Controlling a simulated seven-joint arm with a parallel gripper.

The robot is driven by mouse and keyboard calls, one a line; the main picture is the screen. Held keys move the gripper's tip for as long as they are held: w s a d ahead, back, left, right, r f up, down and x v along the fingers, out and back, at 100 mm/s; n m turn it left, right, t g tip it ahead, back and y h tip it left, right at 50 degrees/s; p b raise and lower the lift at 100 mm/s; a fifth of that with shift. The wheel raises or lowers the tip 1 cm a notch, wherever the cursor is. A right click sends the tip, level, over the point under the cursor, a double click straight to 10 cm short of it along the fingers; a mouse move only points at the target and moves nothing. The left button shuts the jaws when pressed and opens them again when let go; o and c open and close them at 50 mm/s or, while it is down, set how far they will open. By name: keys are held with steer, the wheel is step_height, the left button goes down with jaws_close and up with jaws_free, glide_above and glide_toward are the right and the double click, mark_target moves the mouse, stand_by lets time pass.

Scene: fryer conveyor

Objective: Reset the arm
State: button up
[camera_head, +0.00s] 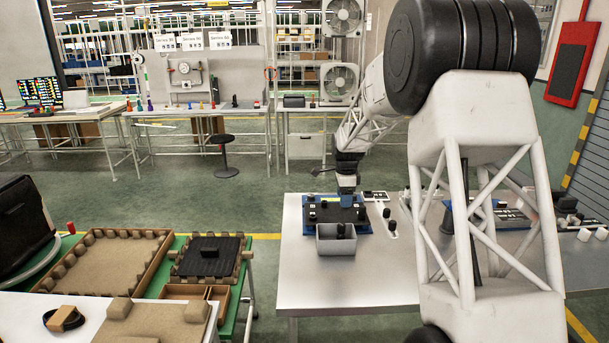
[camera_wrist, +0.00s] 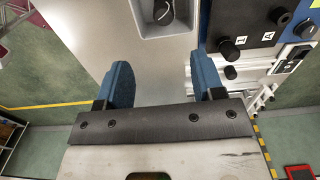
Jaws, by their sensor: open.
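My gripper (camera_wrist: 162,78) is open and empty in the wrist view, its two blue fingers spread apart over the bare metal table top. In the head view my gripper (camera_head: 346,188) points down near the blue-and-black knob panel (camera_head: 318,213) and the grey bin (camera_head: 328,246) on the metal table. The exact gap between fingertips and panel cannot be told there. The bin holds a black knob (camera_head: 341,230); its edge (camera_wrist: 150,26) also shows at the top of the wrist view. The knob panel (camera_wrist: 236,18) is at the upper right there.
A metal table (camera_head: 340,280) has free surface in front of the bin. Small switch parts (camera_head: 388,220) lie right of the panel. A green table (camera_head: 150,285) with cardboard trays stands at left. Another blue panel (camera_head: 500,213) lies at right behind my arm.

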steer(key=s+d+r+n+t, duration=0.1)
steer(key=s+r+n, duration=0.3)
steer(key=s+r, duration=0.75)
steer(key=s+d+r+n, duration=0.1)
steer(key=s+r+n, duration=0.35)
steer(key=s, duration=1.35)
steer(key=s+f+n, duration=0.2)
steer(key=s+n, duration=0.2)
steer(key=s, duration=1.1)
steer(key=s+d+f+n+t, duration=0.1)
steer(key=s+n, duration=0.4)
steer(key=s, duration=1)
steer(key=shift+s+f+t, duration=0.15)
steer(key=shift+f+t, duration=0.15)
steer(key=shift+f, duration=0.35)
